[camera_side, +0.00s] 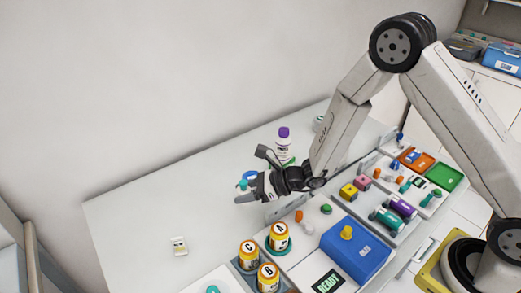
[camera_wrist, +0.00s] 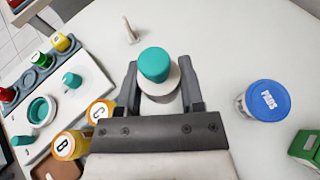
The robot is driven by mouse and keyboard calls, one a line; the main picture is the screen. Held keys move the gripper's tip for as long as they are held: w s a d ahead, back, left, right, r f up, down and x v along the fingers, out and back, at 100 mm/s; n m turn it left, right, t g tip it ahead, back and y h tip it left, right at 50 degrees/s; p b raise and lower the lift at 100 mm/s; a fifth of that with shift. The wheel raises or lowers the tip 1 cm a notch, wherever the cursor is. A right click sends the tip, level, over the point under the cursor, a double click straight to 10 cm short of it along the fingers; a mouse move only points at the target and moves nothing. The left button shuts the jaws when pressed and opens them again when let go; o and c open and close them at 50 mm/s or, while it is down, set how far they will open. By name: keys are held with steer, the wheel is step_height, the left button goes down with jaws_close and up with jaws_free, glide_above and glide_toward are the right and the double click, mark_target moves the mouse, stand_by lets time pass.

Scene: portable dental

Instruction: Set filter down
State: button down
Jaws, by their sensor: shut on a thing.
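The filter, a teal cylinder (camera_wrist: 154,64) on a round white base, sits between the fingers of my gripper (camera_wrist: 160,82) in the wrist view. My gripper is shut on it. In the side view the filter shows as a small teal spot (camera_side: 243,185) at the tip of my gripper (camera_side: 246,192), over the white table (camera_side: 130,220). The gap between filter and table is hard to judge. My gripper partly hides the filter's base.
A jar with a blue PADS lid (camera_wrist: 267,100) stands right of my gripper in the wrist view. A small white item (camera_side: 179,246) lies on the otherwise clear left table. A purple-capped bottle (camera_side: 283,145) stands behind.

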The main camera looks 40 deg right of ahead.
steer(key=w+d+m+t+h, duration=0.2)
steer(key=d+m+t+h, duration=0.3)
steer(key=d, duration=2.3)
steer(key=s+d+m+h, duration=0.3)
steer(key=s+d, duration=0.2)
steer(key=d, duration=0.6)
steer(key=s+d+m+h, duration=0.3)
steer(key=s+d, duration=0.3)
steer(key=d, duration=0.5)
steer(key=w+d+f, duration=0.2)
steer(key=w, duration=0.1)
steer(key=w+d+f, duration=0.3)
steer(key=w, duration=0.1)
steer(key=w+d+f, duration=0.2)
steer(key=w+f, duration=0.1)
steer(key=shift+w+d+f, duration=0.15)
steer(key=shift+w, duration=0.2)
steer(key=shift+w+d+f, duration=0.3)
steer(key=shift+w+f, duration=0.05)
steer(key=shift+f, duration=0.1)
steer(key=shift+f, duration=0.1)
